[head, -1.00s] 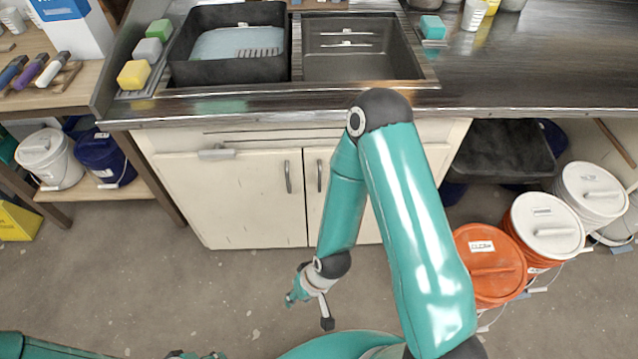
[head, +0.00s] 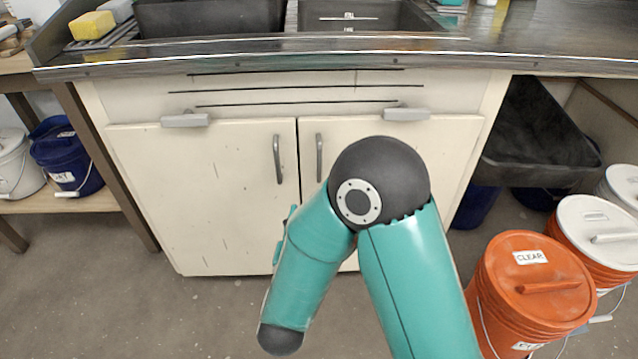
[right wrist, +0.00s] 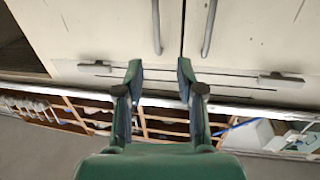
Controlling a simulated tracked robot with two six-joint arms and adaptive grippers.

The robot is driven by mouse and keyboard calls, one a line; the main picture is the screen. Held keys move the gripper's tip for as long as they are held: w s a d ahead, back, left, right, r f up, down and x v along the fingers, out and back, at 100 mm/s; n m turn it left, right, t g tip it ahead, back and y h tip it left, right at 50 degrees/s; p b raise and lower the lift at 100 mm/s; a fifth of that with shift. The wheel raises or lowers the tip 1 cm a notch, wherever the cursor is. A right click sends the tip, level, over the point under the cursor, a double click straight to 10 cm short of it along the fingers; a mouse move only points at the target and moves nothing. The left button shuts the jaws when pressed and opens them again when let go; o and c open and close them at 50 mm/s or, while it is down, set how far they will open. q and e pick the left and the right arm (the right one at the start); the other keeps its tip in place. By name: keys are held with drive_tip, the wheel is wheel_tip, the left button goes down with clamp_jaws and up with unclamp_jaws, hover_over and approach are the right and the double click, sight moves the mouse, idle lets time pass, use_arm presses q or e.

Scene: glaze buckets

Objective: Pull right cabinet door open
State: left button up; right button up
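The cream right cabinet door (head: 440,170) is closed beside the closed left door (head: 215,200). Its grey vertical handle (head: 319,157) is near the middle seam, next to the left door's handle (head: 278,158). In the right wrist view, which looks upside down, the right door's handle appears to be the left one (right wrist: 157,25). My right gripper (right wrist: 160,78) is open there, with nothing between its fingers and both handles beyond its tips. In the head view my right arm covers part of the right door and hides most of that gripper. My left gripper is out of view.
The sink counter (head: 330,55) overhangs the cabinet. Grey catches sit atop the left (head: 185,120) and right (head: 407,114) doors. An orange bucket (head: 530,290) and white-lidded buckets (head: 597,225) stand at the right. A dark tub (head: 535,130) is under the counter.

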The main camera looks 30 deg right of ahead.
use_arm(q)
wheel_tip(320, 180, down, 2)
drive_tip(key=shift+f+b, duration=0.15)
drive_tip(key=shift+b, duration=0.7)
use_arm(e)
drive_tip(key=x, duration=1.6)
drive_tip(key=shift+w+d+r, duration=0.15)
drive_tip(key=shift+d+r, duration=0.1)
drive_tip(key=shift+d, duration=0.15)
clamp_jaws()
